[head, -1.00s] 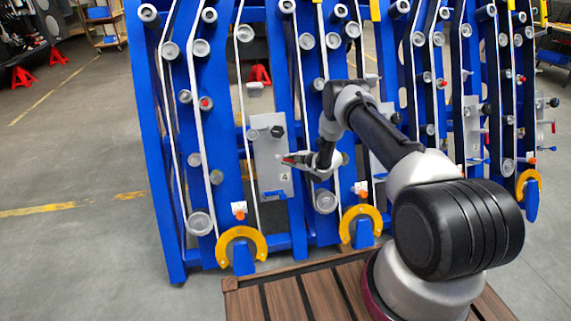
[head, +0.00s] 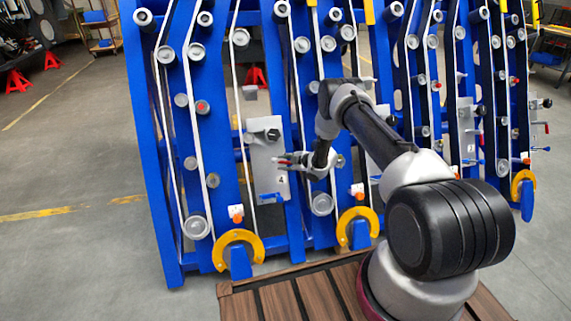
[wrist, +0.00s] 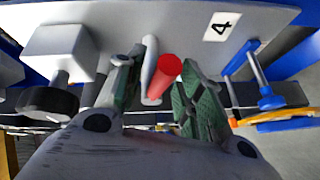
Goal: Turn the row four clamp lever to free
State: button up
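The row four plate (head: 262,165) is a grey panel on the blue frame, marked with a label 4, which also shows in the wrist view (wrist: 222,26). A lever with a grey arm and a red grip (wrist: 164,76) stands out from it. My gripper (wrist: 158,78) is at this lever, with its green-padded fingers apart and the red grip between them. The right finger is close to the red grip; whether it touches I cannot tell. In the head view my gripper (head: 280,162) is in front of the plate and largely hides the lever.
A black knob on a pale block (wrist: 52,80) is left of my gripper in the wrist view. A blue lever (wrist: 262,82) is to its right. A yellow arc guard (head: 240,238) is below the plate. Similar rows with rollers and white belts flank it.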

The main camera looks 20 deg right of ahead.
jog(key=v, duration=1.2)
dwell(0.3)
